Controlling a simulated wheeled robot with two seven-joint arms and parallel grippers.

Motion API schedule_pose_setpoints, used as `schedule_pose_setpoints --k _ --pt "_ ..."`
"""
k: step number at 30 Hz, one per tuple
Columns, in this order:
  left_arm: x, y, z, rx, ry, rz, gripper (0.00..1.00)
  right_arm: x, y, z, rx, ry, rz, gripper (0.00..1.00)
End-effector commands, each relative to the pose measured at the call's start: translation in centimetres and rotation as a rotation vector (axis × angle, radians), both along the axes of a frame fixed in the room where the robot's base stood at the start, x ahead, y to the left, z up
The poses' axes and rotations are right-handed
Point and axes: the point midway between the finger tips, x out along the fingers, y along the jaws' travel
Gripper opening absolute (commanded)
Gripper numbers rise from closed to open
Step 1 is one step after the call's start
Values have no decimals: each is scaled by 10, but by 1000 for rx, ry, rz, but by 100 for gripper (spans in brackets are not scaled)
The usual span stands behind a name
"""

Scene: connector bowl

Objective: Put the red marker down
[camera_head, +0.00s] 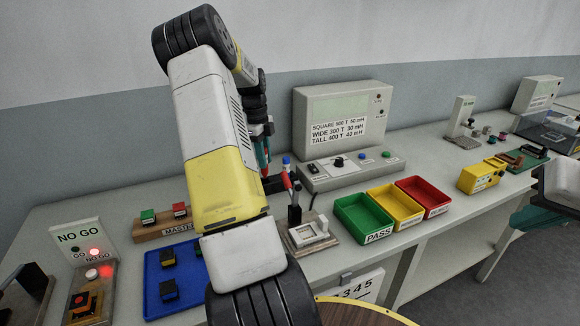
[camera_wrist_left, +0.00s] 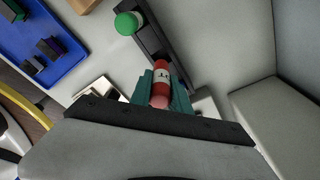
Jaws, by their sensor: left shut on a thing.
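The red marker (camera_wrist_left: 158,78) is between the teal fingers of my left gripper (camera_wrist_left: 163,90) in the left wrist view, its pinkish end toward the camera. The gripper is shut on it, over or close beside a dark rack (camera_wrist_left: 154,38); whether the marker touches the rack is unclear. A green-topped round piece (camera_wrist_left: 128,22) is at that rack. In the head view my left gripper (camera_head: 263,152) is partly hidden behind my arm. A blue-topped piece (camera_head: 286,160) and a slim red piece (camera_head: 287,181) show just right of it. My right gripper (camera_head: 545,221) is partly seen at the right edge.
A grey meter box (camera_head: 342,100) stands behind and right of the gripper. A small white fixture (camera_head: 308,234) is in front. Green (camera_head: 352,228), yellow (camera_head: 396,216) and red (camera_head: 425,190) bins stand right. A blue tray (camera_head: 183,297) lies left.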

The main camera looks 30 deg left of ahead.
Motion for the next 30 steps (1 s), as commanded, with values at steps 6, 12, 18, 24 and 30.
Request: schedule_pose_setpoints --k 6,12,18,24,30 --pt "0 0 -19 1 0 1 0 0 0 0 0 0 0 0" --pt "0 0 -46 -1 1 2 0 0 0 0 0 0 0 0" --pt "0 1 -51 1 -1 1 0 0 0 0 0 1 0 0" --pt "0 0 -54 1 0 1 0 0 0 0 0 1 0 0" --pt "0 0 -54 1 0 1 44 0 0 0 0 0 0 0"
